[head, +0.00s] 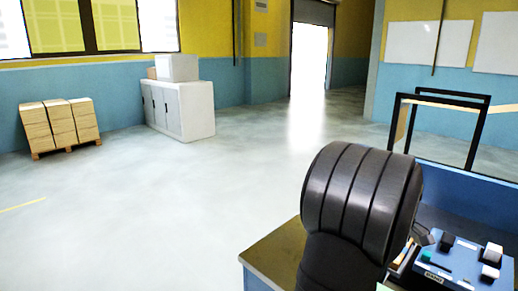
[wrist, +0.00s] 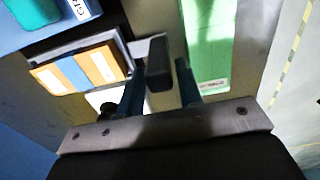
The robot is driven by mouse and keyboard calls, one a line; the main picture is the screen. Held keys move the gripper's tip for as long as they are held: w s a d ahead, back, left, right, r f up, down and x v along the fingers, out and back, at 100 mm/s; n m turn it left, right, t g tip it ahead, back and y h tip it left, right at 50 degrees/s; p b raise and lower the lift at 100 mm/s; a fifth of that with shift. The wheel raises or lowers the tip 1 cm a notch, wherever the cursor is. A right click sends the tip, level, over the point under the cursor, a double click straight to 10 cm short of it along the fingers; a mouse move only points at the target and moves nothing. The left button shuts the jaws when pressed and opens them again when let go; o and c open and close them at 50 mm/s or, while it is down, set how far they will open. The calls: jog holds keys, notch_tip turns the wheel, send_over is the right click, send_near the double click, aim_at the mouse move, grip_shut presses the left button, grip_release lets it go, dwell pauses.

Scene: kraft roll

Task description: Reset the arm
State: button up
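My ribbed black arm (head: 360,200) stands in the lower middle-right of the head view. A black block (wrist: 158,62) appears between or just beyond the fingertips. Thin gaps seem to separate it from both fingers, so it does not look gripped; its depth is unclear.
A blue panel with knobs (head: 462,262) stands right of my arm, near a black frame (head: 437,98). A cabinet (head: 188,110) and stacked boxes (head: 60,122) stand far off across open floor.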

jog(key=shift+f, duration=1.1)
jog(key=shift+r, duration=0.1)
notch_tip(320, 180, up, 17)
notch_tip(320, 180, down, 17)
jog(key=shift+f, duration=0.15)
jog(key=s+d, duration=0.9)
jog(key=shift+r, duration=0.4)
notch_tip(320, 180, up, 16)
jog(key=w+a+g+h, duration=0.1)
jog(key=shift+w+a+f+n, duration=0.25)
jog(key=shift+w+n, duration=0.05)
